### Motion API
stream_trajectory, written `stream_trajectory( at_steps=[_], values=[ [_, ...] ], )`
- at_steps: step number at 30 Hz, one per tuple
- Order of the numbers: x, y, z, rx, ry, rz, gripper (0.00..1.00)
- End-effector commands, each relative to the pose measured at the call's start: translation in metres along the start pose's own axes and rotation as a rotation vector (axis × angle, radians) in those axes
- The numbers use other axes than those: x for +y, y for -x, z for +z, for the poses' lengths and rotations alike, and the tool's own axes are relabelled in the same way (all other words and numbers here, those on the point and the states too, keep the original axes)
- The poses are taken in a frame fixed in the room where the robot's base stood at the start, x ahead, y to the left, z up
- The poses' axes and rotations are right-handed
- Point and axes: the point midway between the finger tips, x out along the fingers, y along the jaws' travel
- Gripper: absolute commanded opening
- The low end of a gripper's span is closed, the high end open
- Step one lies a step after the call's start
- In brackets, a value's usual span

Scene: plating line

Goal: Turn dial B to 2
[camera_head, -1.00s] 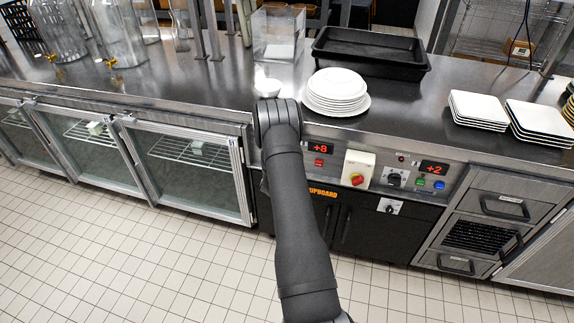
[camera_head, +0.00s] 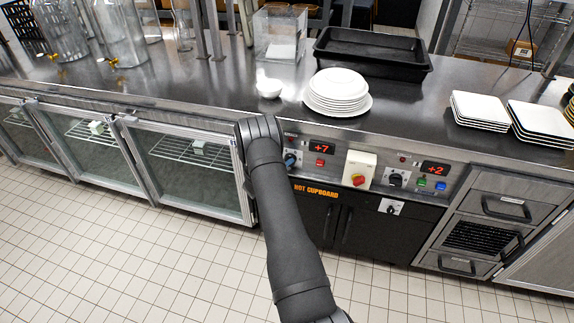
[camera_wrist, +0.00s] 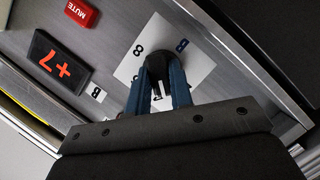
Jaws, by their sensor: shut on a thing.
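Dial B (camera_wrist: 157,63) is a dark knob on a white plate marked with numbers, an 8 among them, in the wrist view. The red readout (camera_wrist: 60,62) beside it shows +7, and a small B label is near it. The readout also shows +7 in the head view (camera_head: 322,148). My gripper (camera_wrist: 160,82) has its blue fingers on both sides of the knob and is shut on it. In the head view the fingers (camera_head: 291,161) show at the panel, and the knob is mostly hidden behind them. The dial's pointer is hard to make out.
A red MUTE button (camera_wrist: 81,12) is close to the dial. To its right on the panel are a red and yellow switch box (camera_head: 359,169), another black dial (camera_head: 397,180) and a +2 readout (camera_head: 435,169). A bowl (camera_head: 269,88) and stacked plates (camera_head: 338,88) stand above.

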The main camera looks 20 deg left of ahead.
Motion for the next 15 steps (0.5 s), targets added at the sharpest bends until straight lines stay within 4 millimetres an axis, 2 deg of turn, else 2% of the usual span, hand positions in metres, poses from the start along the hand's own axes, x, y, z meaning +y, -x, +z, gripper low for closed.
stream_trajectory(
  at_steps=[15],
  values=[
    [-0.0034,-0.0002,-0.0006,0.003,0.421,0.176,0.00]
  ],
)
